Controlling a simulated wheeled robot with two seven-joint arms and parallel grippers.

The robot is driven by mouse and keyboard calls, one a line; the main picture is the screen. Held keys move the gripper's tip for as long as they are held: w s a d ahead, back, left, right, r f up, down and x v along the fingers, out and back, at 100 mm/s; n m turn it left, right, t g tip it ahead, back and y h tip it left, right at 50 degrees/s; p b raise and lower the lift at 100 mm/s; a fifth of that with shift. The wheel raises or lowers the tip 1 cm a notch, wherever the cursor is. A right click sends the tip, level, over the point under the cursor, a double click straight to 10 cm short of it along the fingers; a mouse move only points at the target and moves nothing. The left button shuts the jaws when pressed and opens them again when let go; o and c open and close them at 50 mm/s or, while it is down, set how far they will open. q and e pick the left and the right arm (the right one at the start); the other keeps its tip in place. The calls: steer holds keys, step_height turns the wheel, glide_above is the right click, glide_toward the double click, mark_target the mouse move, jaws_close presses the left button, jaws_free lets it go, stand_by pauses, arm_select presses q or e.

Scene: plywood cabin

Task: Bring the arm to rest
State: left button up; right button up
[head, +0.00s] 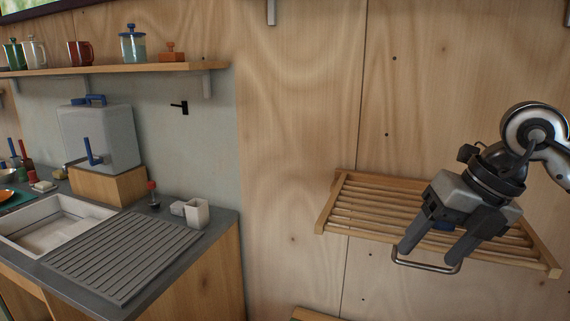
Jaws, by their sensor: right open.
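My right arm comes in from the right edge, and its gripper (430,257) hangs in front of the slatted wooden wall rack (375,208). The two dark fingers point down and to the left, spread apart. I see nothing held between the fingertips. The gripper covers part of the rack's right half. My left gripper is not in view.
A curved metal bar (425,269) sits below the rack's front edge. At left are a counter with a white sink (45,228), ridged drainboard (125,255), water container (105,135) and white cups (195,213). A shelf (120,68) holds mugs and jars. The plywood wall between is clear.

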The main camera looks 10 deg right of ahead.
steer(key=a+f+m+t+y, duration=0.1)
steer(key=a+f+m+y, duration=0.15)
steer(key=a+y, duration=0.7)
steer(key=a+f+m+t+y, duration=0.1)
steer(key=a+m+y, duration=0.2)
steer(key=a+y, duration=0.65)
steer(key=w+d+f+m+t+h, duration=0.1)
steer(key=d+f+m+t+h, duration=0.1)
steer(key=f+m+t+h, duration=0.6)
steer(key=w+d+f+m+t+h, duration=0.15)
steer(key=f+m+t+h, duration=0.4)
steer(key=m, duration=0.55)
steer(key=s+d+f+m+g+h, duration=0.2)
steer(key=s+f, duration=0.5)
steer(key=f, duration=0.4)
steer(key=s+d+f+m+g+h, duration=0.2)
steer(key=s+f+m+g+h, duration=0.2)
steer(key=s+f, duration=0.4)
step_height(320, 180, down, 3)
steer(key=shift+d+r+m+g, duration=0.15)
steer(key=shift+m+g, duration=0.7)
steer(key=shift+g, duration=0.3)
